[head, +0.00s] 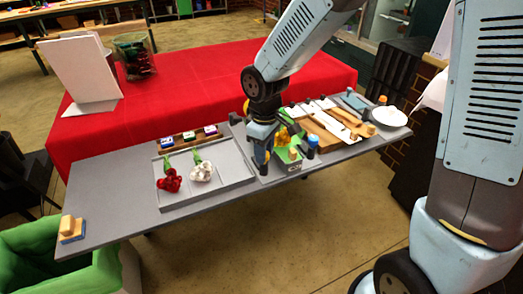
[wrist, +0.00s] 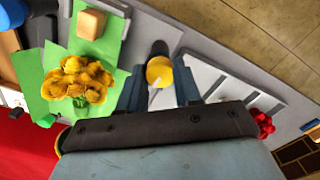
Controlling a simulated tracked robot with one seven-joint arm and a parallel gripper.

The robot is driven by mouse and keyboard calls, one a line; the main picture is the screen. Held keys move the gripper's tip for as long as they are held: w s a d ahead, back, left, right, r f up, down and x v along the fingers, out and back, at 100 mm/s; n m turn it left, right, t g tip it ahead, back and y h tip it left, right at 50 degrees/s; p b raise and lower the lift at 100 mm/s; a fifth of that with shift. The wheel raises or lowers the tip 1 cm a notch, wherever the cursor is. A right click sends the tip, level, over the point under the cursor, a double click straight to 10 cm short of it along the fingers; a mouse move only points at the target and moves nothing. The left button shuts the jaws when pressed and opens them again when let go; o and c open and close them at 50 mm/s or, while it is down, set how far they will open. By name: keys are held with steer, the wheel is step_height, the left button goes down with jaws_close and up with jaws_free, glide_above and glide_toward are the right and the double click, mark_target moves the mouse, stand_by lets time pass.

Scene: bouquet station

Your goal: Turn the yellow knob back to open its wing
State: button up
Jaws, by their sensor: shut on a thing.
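The yellow knob (wrist: 160,71) is round, with a pale line on its top, in the middle of the wrist view. My gripper (wrist: 158,84) has one finger on each side of it and is shut on it. In the head view my gripper (head: 260,156) points down at the left side of the bouquet station and mostly hides the knob. Left of the knob in the wrist view, green wrap panels (wrist: 113,52) spread around a bunch of yellow flowers (wrist: 76,82). A wooden block (wrist: 91,24) rests on the green. How far the yellow knob's wing is open I cannot tell.
A blue knob (head: 312,141) stands on the station's right side. A grey tray (head: 232,168) with red flowers (head: 170,181) and white flowers (head: 202,172) lies to the left. Wooden boards (head: 330,128) lie to the right. The table's left part is mostly clear.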

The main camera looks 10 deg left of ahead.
steer(key=shift+a+n, duration=0.2)
steer(key=shift+n, duration=0.7)
steer(key=shift+s, duration=0.1)
steer(key=o, duration=1)
steer(key=shift+d, duration=0.1)
steer(key=shift+o, duration=0.2)
steer(key=shift+r, duration=0.55)
step_height(320, 180, up, 13)
steer(key=shift+f, duration=0.2)
steer(key=shift+d, duration=0.1)
